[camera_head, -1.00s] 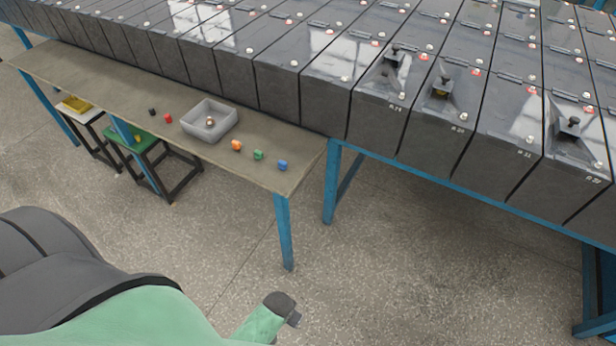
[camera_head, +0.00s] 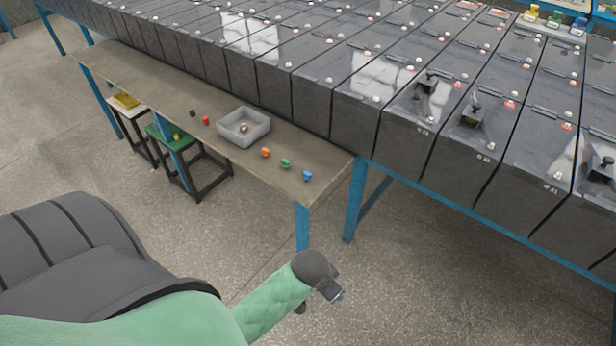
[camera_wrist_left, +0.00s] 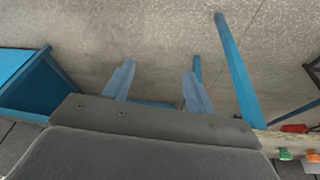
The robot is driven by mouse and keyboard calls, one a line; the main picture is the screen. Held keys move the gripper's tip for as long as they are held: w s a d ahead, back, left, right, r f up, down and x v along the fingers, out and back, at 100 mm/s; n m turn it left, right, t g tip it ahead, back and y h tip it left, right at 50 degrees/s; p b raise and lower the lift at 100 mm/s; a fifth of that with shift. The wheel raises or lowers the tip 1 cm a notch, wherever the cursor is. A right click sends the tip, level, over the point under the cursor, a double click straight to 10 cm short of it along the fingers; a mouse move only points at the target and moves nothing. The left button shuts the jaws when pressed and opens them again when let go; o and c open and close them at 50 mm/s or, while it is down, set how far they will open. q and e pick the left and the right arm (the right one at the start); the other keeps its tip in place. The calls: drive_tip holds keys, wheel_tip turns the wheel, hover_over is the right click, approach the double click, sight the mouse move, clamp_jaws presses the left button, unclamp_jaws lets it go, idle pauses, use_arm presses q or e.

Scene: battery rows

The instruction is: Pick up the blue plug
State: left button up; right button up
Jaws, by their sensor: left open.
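The blue plug (camera_head: 307,176) stands on the wooden side table near its right front end, right of a green plug (camera_head: 285,163) and an orange plug (camera_head: 265,152). My left gripper (camera_head: 332,292) is in front of the table, over the floor and apart from the plug. In the left wrist view its two fingers (camera_wrist_left: 157,90) are spread with nothing between them. That view shows a green plug (camera_wrist_left: 284,154) and an orange plug (camera_wrist_left: 312,156) at the right edge; I do not make out the blue plug there. My right gripper is not in view.
The wooden table (camera_head: 180,88) has blue legs and holds a grey bin (camera_head: 232,139) with an item inside. A red plug (camera_head: 206,120) and a black plug (camera_head: 192,113) lie left of it. Rows of black battery cases (camera_head: 400,140) rise behind. Stools (camera_head: 185,135) stand under the table.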

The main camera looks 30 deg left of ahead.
use_arm(q)
drive_tip(key=w+d+r+m, duration=0.2)
drive_tip(key=w+r, duration=0.1)
drive_tip(key=w, duration=0.5)
wheel_tip(320, 180, up, 7)
drive_tip(key=n+g+y, duration=0.2)
drive_tip(key=n+g, duration=0.1)
drive_tip(key=n, duration=0.1)
hover_over(307, 173)
drive_tip(key=shift+s+d+f, duration=0.1)
drive_tip(key=shift+s+d, duration=0.05)
drive_tip(key=shift+a, duration=0.25)
drive_tip(key=shift+f, duration=0.15)
drive_tip(key=shift+f+p, duration=0.35)
drive_tip(key=shift+f, duration=0.7)
drive_tip(key=shift+f+p, duration=0.15)
drive_tip(key=shift+p, duration=0.2)
drive_tip(key=f+p, duration=0.1)
drive_tip(key=f, duration=0.1)
drive_tip(key=f+p, duration=0.1)
drive_tip(key=f, duration=0.1)
drive_tip(key=shift+d, duration=0.2)
drive_tip(key=shift+f, duration=0.45)
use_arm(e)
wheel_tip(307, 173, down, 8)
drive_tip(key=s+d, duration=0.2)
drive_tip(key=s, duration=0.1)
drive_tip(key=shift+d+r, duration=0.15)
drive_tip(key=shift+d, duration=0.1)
